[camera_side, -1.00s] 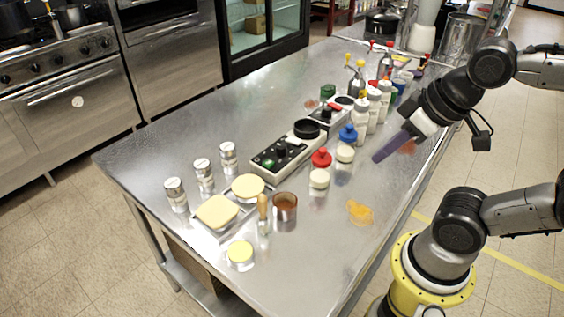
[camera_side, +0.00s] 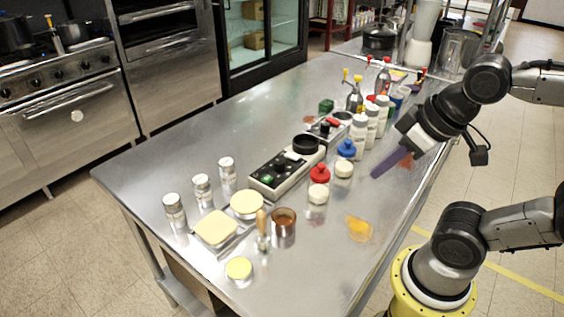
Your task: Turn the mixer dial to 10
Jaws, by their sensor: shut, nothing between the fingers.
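A long grey and black control box (camera_side: 270,188) lies on the steel table, with a green button and small white markings on its dark top. A large round black knob (camera_side: 305,142) sits at its far end. A second, smaller box with a red part (camera_side: 333,122) stands behind it. I cannot read any dial number or tell for sure which is the mixer dial. My gripper (camera_side: 377,174) has purple fingers pointing down and left. It is shut and empty, above the table to the right of the boxes, apart from both.
Squeeze bottles with a red top (camera_side: 319,173) and a blue top (camera_side: 346,149) stand between my gripper and the control box. White bottles (camera_side: 360,130) stand behind them. Jars, yellow-topped tubs and a brown cup (camera_side: 284,222) are nearer. The left table top is clear.

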